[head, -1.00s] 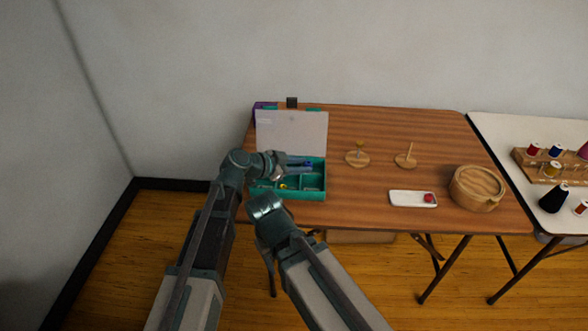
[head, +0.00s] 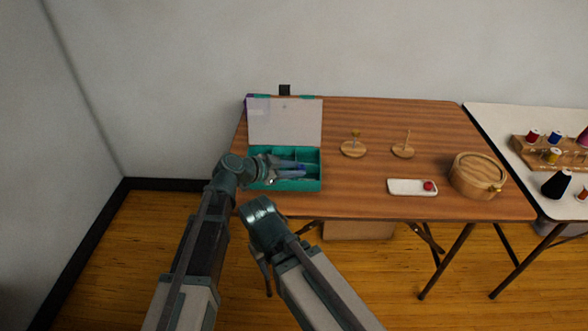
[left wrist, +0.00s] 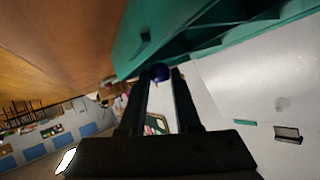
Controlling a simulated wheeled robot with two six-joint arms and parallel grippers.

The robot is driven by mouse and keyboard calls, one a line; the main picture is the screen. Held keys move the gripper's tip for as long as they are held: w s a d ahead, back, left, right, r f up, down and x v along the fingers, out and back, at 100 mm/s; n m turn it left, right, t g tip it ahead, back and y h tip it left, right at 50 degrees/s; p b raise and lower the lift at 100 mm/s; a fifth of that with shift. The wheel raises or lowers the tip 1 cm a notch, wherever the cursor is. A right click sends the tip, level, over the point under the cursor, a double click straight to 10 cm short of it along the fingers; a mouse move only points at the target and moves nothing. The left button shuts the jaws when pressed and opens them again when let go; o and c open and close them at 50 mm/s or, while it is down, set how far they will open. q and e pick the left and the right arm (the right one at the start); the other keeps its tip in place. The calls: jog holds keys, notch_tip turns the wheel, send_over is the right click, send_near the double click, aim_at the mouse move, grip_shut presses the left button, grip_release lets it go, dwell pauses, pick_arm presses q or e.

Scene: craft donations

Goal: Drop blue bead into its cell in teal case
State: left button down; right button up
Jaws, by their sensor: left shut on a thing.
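The teal case (head: 298,186) stands at the left end of the wooden table with its pale clear lid raised at the back. Its tray has several cells, partly hidden behind my left gripper. My left gripper (head: 301,169) is over the tray, shut on the blue bead. The bead shows between the fingertips in the left wrist view (left wrist: 160,72), close to the teal case wall (left wrist: 150,40). I cannot tell which cell lies under it. My right arm is folded in front of the table; its fingers do not show clearly.
Two wooden stands with upright pegs (head: 353,149) (head: 403,151) are right of the case. A white tray (head: 405,187) with a red bead (head: 428,186) and a round wooden box (head: 478,176) stand farther right. A white table with thread spools adjoins.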

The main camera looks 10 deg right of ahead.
pick_arm(q)
jog(key=c, duration=0.5)
grip_release()
jog(key=shift+c, duration=0.2)
jog(key=p+v, duration=0.6)
jog(key=v, duration=0.7)
jog(key=shift+a, duration=0.35)
jog(key=shift+s, duration=0.2)
